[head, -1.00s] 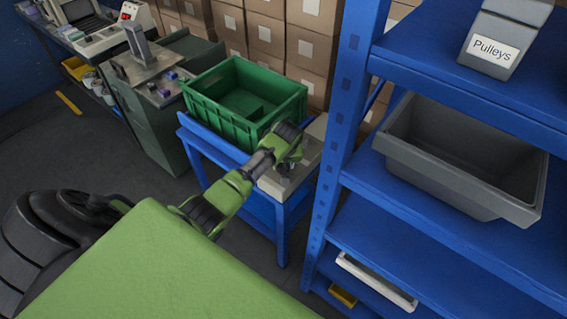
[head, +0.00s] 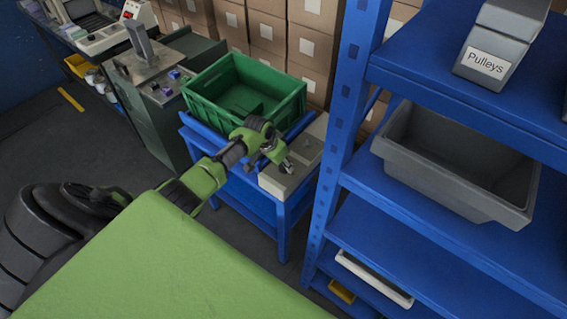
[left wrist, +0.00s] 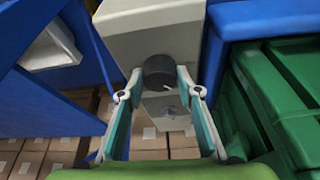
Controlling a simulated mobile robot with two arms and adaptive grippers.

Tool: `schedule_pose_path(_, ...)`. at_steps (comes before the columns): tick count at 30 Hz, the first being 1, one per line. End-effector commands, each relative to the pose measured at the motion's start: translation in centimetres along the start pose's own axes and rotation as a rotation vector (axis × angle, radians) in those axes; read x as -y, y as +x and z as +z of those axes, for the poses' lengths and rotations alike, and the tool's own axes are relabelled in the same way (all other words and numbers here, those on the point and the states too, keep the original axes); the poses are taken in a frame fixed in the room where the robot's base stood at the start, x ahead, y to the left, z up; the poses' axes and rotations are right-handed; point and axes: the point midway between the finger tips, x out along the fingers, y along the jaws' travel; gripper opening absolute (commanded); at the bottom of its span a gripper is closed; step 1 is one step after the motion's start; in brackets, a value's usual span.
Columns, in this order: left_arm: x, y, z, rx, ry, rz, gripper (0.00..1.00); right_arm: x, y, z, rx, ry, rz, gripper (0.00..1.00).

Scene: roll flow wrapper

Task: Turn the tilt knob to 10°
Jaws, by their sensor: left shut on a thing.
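The dark round tilt knob (left wrist: 159,70) sits on the face of a pale grey box (left wrist: 150,20) in the left wrist view, with a small white mark at its edge. My left gripper (left wrist: 158,80) is shut on the knob, one finger on each side. In the head view the pale box (head: 283,184) stands on a blue stand, and my left gripper (head: 282,162) is at it. The knob cannot be made out there, and no scale can be read. My right gripper is in neither view.
A green crate (head: 205,108) stands on the blue stand (head: 283,222) just left of the box. A blue shelf rack (head: 335,130) with a grey bin (head: 440,182) is close on the right. Stacked cartons (head: 310,45) are behind.

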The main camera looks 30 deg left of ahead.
Motion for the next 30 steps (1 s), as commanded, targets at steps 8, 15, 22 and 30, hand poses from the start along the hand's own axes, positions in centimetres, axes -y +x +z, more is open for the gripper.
schedule_pose_path(8, 0.4, 0.5, 0.2, 0.001, 0.241, 0.098, 0.11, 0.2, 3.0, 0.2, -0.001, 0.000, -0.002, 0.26)
schedule_pose_path(15, 0.4, 0.5, 0.1, -0.001, 0.427, 0.175, 0.11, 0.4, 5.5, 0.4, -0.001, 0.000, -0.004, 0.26)
schedule_pose_path(22, 0.4, 0.4, 0.0, 0.001, 0.552, 0.228, 0.11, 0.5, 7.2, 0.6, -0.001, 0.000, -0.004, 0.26)
schedule_pose_path(30, 0.4, 0.2, -0.1, 0.001, 0.627, 0.258, 0.11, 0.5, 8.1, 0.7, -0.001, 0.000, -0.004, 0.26)
